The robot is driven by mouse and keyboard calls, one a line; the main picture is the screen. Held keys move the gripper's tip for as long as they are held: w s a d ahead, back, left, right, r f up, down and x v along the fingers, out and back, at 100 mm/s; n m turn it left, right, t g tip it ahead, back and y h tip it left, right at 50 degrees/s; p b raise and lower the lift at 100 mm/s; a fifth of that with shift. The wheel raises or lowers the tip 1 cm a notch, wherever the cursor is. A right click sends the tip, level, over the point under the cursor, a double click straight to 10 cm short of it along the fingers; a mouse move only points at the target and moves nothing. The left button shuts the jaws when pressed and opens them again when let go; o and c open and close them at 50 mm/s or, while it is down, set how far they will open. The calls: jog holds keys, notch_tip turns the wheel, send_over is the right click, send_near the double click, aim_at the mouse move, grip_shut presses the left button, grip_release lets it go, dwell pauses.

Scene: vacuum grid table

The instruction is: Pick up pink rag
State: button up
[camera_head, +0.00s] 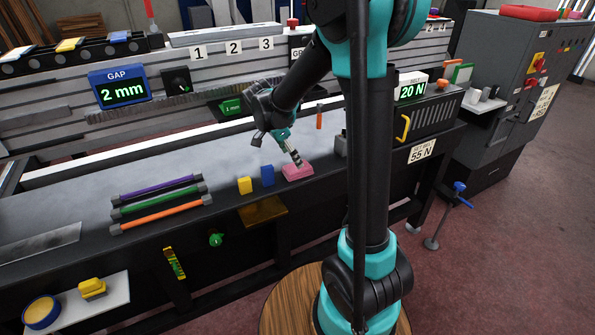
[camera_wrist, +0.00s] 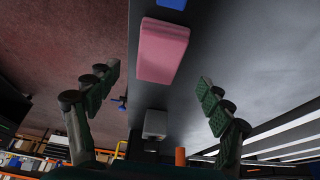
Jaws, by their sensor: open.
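The pink rag (camera_head: 299,172) is a small block-shaped pink piece lying near the front edge of the table (camera_head: 60,215), to the right of a blue block. In the wrist view the pink rag (camera_wrist: 163,50) shows whole at the upper middle, between and beyond the fingers. My gripper (camera_head: 297,157) is at the rag in the head view, seemingly just above or behind it; whether it touches cannot be told there. In the wrist view my gripper (camera_wrist: 157,88) has its two green-padded fingers wide apart, with nothing between the pads.
A blue block (camera_head: 267,175) and a yellow block (camera_head: 245,185) stand left of the rag. Purple, green and orange rods (camera_head: 160,207) lie farther left. A grey block (camera_head: 341,146) stands to the right, and an orange peg (camera_head: 319,117) behind. The table's middle left is clear.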

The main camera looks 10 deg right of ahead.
jog(key=shift+x, duration=2.55)
jog(key=shift+s+a+f, duration=0.1)
jog(key=shift+s+f, duration=0.05)
jog(key=shift+f, duration=0.15)
jog(key=c, duration=1.3)
jog(key=shift+c, duration=0.2)
jog(key=shift+r, duration=0.15)
notch_tip(320, 180, up, 28)
jog(key=shift+r, duration=0.1)
